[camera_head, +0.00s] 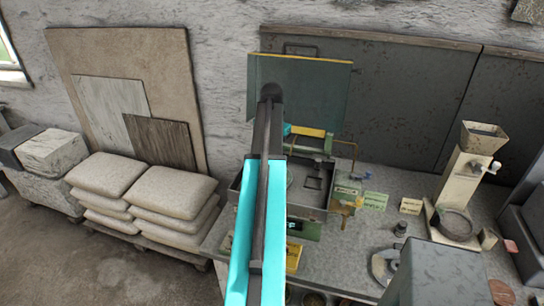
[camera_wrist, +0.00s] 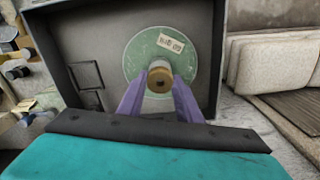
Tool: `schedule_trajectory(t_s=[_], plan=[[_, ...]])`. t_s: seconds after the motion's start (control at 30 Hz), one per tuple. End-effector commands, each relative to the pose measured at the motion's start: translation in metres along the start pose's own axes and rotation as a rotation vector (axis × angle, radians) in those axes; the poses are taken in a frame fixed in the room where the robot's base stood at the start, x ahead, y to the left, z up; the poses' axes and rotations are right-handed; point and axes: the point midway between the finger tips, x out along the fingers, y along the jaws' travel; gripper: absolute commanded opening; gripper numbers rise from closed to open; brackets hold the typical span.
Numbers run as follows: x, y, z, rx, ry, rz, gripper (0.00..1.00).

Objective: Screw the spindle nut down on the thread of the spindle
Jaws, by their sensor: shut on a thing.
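In the wrist view my gripper (camera_wrist: 159,88) has its two purple fingers shut on the brass-coloured spindle nut (camera_wrist: 159,74). The nut sits in front of the middle of a round green disc (camera_wrist: 140,57) with a pale label. A dark hole shows in the nut's near face. The spindle and its thread are hidden behind the nut, so I cannot tell how far down the nut sits. The disc is inside a grey open housing (camera_wrist: 88,48).
In the head view a green machine with a raised lid (camera_head: 318,88) stands on the grey bench (camera_head: 385,232). A cream mill (camera_head: 465,170) stands to the right. Stacked sacks (camera_head: 170,190) lie at the left.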

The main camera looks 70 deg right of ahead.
Motion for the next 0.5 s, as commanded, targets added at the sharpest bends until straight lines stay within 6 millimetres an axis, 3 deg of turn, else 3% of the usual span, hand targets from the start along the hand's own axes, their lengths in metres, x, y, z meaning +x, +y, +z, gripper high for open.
schedule_trajectory(t_s=[0.5], plan=[[0.0088,0.0000,0.0001,0.000,0.000,0.000,0.04]])
